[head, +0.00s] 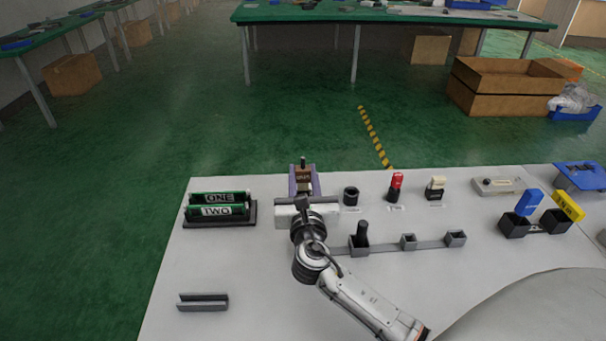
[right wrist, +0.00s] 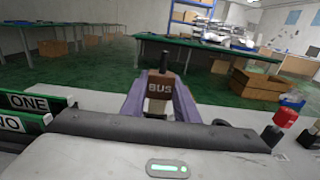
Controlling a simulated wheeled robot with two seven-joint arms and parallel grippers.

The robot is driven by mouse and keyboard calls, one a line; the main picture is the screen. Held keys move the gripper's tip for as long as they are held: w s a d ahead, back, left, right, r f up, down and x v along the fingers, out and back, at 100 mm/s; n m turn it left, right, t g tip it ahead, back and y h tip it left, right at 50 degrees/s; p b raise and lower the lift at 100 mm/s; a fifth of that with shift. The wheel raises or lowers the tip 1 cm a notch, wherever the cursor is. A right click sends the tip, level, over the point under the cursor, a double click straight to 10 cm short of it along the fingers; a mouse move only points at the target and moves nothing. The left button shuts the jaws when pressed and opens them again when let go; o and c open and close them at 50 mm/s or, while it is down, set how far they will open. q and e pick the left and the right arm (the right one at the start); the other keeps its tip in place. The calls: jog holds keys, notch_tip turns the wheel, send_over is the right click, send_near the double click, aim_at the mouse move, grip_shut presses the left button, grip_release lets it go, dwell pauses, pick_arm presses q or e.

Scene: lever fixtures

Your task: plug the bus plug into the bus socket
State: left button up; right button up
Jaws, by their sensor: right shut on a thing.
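The bus plug (head: 303,175) is a brown block marked BUS with a dark pin on top and a pale lower part. It also shows in the right wrist view (right wrist: 160,84). My right gripper (head: 303,183) is shut on it, with a purple finger on each side, at the table's far edge. In the right wrist view, the gripper (right wrist: 160,98) has the plug upright between its fingers. The plug's lower end is hidden behind my gripper body. No socket is readably marked as the bus socket, so I cannot tell which it is. My left gripper is out of view.
A black ring (head: 351,195), a red-topped piece (head: 396,187) and a cream-topped piece (head: 435,188) stand right of my gripper. Nearer is a rail with grey boxes (head: 408,242). The front-left table is mostly clear.

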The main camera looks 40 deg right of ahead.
dwell(0.5)
jog(key=shift+f+b, duration=0.5)
jog(key=shift+f, duration=0.5)
jog(key=shift+r, duration=0.1)
jog(key=shift+r+p, duration=0.5)
jog(key=shift+p, duration=0.25)
dwell(0.4)
jog(key=shift+p, duration=0.55)
dwell(1.0)
jog(key=shift+f+b, duration=0.45)
jog(key=shift+f, duration=0.15)
jog(key=shift+r, duration=0.1)
jog(key=shift+r+p, duration=0.45)
jog(key=shift+p, duration=0.25)
